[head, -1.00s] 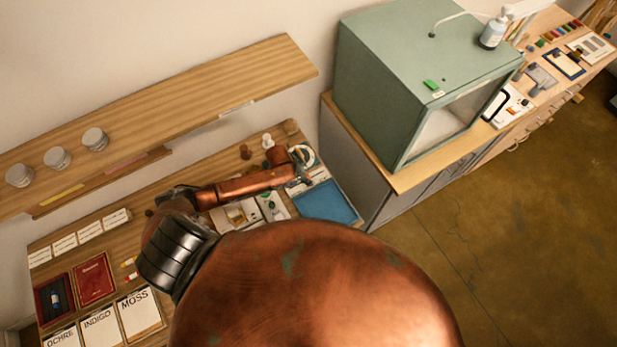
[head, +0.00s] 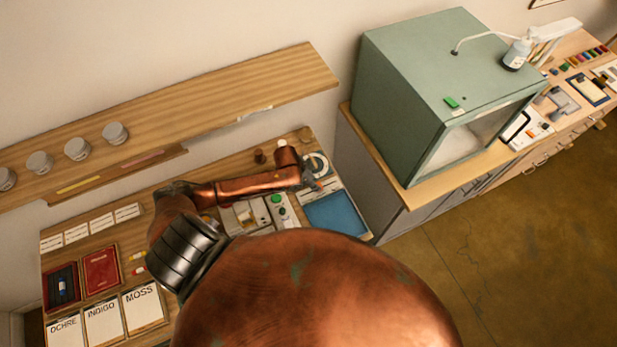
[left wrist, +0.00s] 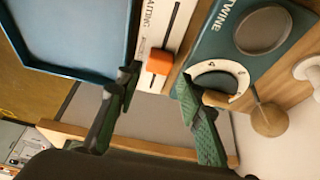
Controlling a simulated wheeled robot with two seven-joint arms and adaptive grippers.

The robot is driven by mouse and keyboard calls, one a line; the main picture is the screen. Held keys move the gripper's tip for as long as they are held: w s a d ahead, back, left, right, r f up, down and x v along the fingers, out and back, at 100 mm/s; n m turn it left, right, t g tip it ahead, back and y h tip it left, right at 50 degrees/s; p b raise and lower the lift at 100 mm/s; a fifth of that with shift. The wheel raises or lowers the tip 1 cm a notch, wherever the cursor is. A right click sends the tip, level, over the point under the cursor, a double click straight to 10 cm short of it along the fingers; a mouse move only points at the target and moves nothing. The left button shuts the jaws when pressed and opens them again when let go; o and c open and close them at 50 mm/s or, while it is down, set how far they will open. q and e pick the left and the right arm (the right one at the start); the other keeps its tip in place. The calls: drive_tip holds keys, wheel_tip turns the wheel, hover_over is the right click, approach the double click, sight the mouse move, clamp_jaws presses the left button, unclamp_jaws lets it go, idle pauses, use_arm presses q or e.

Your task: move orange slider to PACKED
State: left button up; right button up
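The orange slider (left wrist: 160,61) is a small block on a narrow white panel (left wrist: 148,30) with a dark slot. It sits near the lower end of the visible slot in the left wrist view. Lettering ending in "ATING" runs beside the slot; I cannot read PACKED. My left gripper (left wrist: 157,82) is open. Its two dark green fingertips lie on either side of the slider in the picture, apart from it. In the head view my left gripper (head: 308,180) is over the table's right end, where the slider is too small to make out. My right gripper is not in view.
A blue tray (left wrist: 70,62) lies left of the panel. A teal unit marked TWINE (left wrist: 217,50), with a dial, stands close on the right. In the head view a wooden shelf (head: 240,85) runs behind, and a green cabinet (head: 400,90) stands to the right.

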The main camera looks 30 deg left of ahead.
use_arm(q)
drive_tip(key=v, duration=0.6)
drive_tip(key=shift+r, duration=0.4)
drive_tip(key=shift+s+a, duration=0.1)
drive_tip(key=shift+s, duration=0.05)
